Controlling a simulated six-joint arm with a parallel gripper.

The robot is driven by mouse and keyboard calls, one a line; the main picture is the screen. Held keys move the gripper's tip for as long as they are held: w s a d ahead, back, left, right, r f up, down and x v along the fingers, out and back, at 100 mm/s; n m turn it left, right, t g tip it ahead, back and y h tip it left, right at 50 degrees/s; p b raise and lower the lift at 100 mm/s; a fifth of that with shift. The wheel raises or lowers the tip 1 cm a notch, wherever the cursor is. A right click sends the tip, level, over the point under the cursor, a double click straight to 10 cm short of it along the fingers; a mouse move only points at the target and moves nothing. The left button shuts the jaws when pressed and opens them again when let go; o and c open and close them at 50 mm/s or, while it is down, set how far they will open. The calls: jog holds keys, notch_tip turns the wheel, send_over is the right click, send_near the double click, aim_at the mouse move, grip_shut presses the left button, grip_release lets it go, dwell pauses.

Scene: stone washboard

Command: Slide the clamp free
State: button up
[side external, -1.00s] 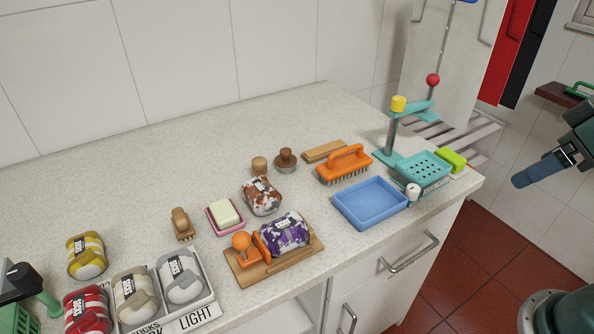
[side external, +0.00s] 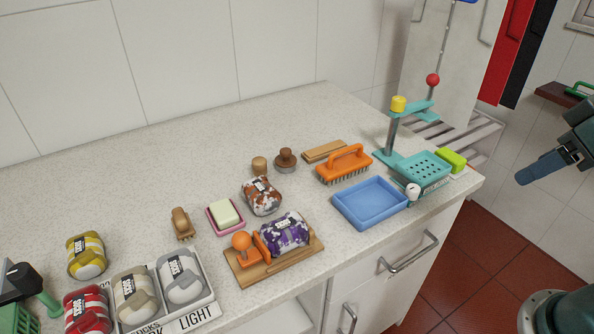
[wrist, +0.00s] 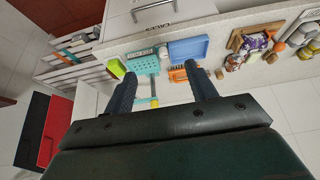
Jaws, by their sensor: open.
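An orange clamp (side external: 242,243) with a round orange knob sits on a wooden board (side external: 295,268) on the counter. Its upright plate is against the left end of a purple and white sock bundle (side external: 280,235) lying on the board. The board also shows small at the upper right of the wrist view (wrist: 236,39), with the purple bundle (wrist: 254,41). My gripper (side external: 521,178) is at the right of the side view, beyond the counter's end and far from the clamp. In the wrist view its two dark blue fingers (wrist: 162,75) are apart, with nothing held between them.
A blue tray (side external: 370,204), a teal basket stand (side external: 423,171) and an orange brush (side external: 344,165) stand between my gripper and the board. A soap dish (side external: 225,216) and a brown-white bundle (side external: 262,196) are behind the board. A box (side external: 200,314) of sock bundles is left.

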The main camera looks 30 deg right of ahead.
jog(key=shift+w+a+r, duration=0.1)
jog(key=shift+w+r, duration=0.05)
jog(key=shift+c, duration=1.4)
jog(key=w+a+r+g+y, duration=0.1)
jog(key=w+a+r+y, duration=0.1)
jog(key=w+a+r, duration=0.5)
jog(key=n+g, duration=0.2)
jog(key=g, duration=0.3)
send_over(241, 233)
jog(key=d, duration=0.3)
notch_tip(241, 233, down, 9)
jog(key=shift+w+a+f, duration=0.15)
jog(key=shift+w+a, duration=0.05)
jog(key=shift+w, duration=0.1)
jog(key=shift+f, duration=0.1)
jog(key=shift+s+a+f, duration=0.1)
jog(key=shift+a+f, duration=0.3)
jog(key=shift+f, duration=1.8)
jog(key=shift+s+a+f, duration=0.1)
jog(key=shift+a+f, duration=0.35)
jog(key=shift+f, duration=1.8)
jog(key=shift+s+a+f, duration=0.1)
jog(key=shift+a+f, duration=0.3)
jog(key=shift+f, duration=1.8)
